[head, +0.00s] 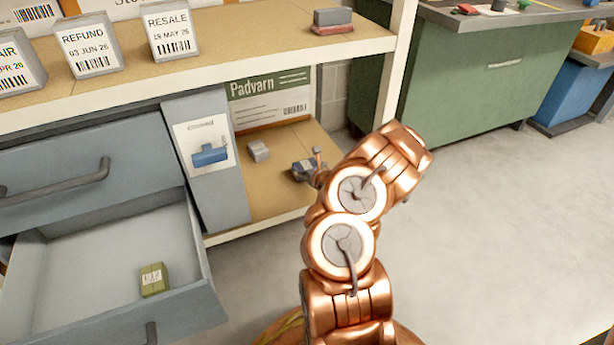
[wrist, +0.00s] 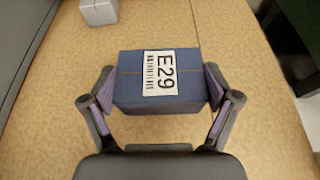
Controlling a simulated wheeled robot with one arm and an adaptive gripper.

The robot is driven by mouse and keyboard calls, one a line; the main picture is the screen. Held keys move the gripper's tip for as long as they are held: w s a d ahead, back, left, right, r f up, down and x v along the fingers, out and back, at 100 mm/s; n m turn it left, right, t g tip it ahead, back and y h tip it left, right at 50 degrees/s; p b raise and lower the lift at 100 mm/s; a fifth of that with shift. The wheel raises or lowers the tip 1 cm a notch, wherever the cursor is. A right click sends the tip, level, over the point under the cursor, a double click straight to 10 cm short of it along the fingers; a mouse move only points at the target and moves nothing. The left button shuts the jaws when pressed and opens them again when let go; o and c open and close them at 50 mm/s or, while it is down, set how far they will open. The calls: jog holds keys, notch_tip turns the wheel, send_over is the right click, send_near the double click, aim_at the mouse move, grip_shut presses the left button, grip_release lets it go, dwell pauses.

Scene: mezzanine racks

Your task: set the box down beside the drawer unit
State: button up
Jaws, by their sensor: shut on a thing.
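A blue box (wrist: 135,88) with a white label reading E29 sits between the two fingers of my gripper (wrist: 160,100), which touch its opposite sides. In the head view the box (head: 302,172) is small and partly covered by my gripper (head: 316,166), over the right part of the lower shelf. I cannot tell whether its underside touches the board. The grey drawer unit (head: 208,160) stands to the left, apart from the box, with bare shelf between them.
A small grey box (head: 258,150) lies on the lower shelf (head: 270,188) near the drawer unit. A Padvarn carton (head: 270,102) stands behind it. A lower drawer is open with a green box (head: 153,280) inside. The upper shelf (head: 225,55) overhangs. Clear floor lies right.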

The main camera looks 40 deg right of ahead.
notch_tip(320, 180, down, 3)
jog(key=shift+r+b, duration=0.1)
jog(key=shift+b, duration=0.55)
jog(key=o, duration=0.9)
jog(key=shift+o, duration=0.2)
jog(key=p+v, duration=0.5)
jog(key=v, duration=0.6)
jog(key=shift+r+p, duration=0.1)
jog(key=shift+p, duration=0.3)
jog(key=shift+s+a+r, duration=0.15)
jog(key=shift+s+a, duration=0.1)
jog(key=shift+s, duration=0.2)
